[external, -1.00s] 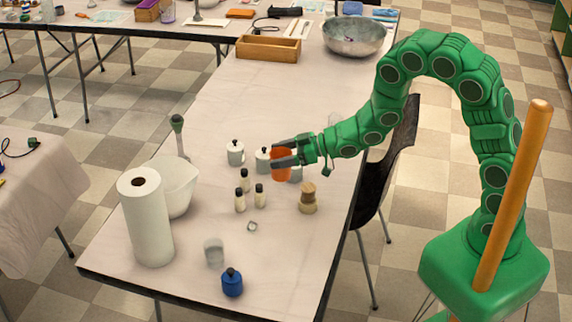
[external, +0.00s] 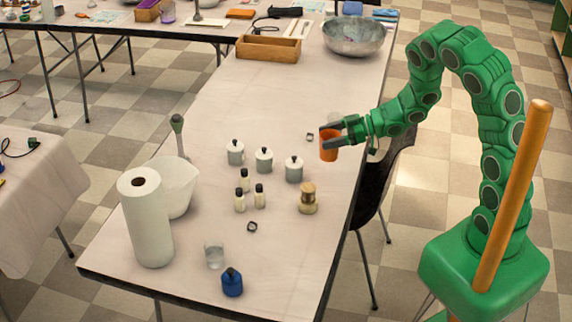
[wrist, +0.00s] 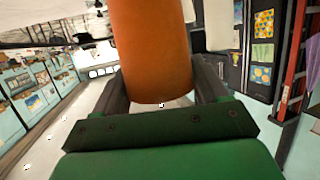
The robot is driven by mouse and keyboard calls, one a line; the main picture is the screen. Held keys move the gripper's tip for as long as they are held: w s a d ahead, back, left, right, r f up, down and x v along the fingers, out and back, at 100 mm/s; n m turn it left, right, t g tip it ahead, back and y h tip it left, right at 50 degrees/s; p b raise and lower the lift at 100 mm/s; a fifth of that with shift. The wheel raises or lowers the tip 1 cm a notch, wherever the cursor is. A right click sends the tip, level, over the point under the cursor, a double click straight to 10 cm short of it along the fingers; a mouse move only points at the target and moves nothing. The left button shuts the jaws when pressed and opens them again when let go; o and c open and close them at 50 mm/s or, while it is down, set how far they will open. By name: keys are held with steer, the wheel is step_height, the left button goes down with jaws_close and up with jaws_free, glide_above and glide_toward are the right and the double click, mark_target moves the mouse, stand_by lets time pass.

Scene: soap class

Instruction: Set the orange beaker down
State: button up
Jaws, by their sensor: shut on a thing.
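The orange beaker (external: 329,146) is in my gripper (external: 334,138), near the right edge of the long table (external: 250,105). My gripper is shut on it, with the dark fingers on either side. In the wrist view the beaker (wrist: 152,50) fills the upper middle between the fingers (wrist: 162,85). In the external view it looks upright. I cannot tell whether its base touches the table or hangs just above it.
White lidded jars (external: 264,160), small bottles (external: 240,200) and a wooden-topped brush (external: 307,198) stand left of and in front of the beaker. A small square item (external: 310,136) lies beside it. The table behind, towards the wooden box (external: 267,48), is clear.

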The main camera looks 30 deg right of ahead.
steer(key=s+d+f, duration=0.1)
steer(key=s+d, duration=0.4)
steer(key=d, duration=0.7)
steer(key=shift+w+a+f, duration=0.5)
steer(key=shift+w+f, duration=1.7)
steer(key=shift+w, duration=0.15)
steer(key=shift+w+a+f, duration=0.55)
steer(key=shift+w+f, duration=1.6)
steer(key=shift+w, duration=0.2)
steer(key=shift+w+a+f, duration=0.5)
steer(key=shift+w+f, duration=1.7)
steer(key=shift+w, duration=0.15)
steer(key=shift+f, duration=0.15)
steer(key=o, duration=1.1)
steer(key=shift+c, duration=0.2)
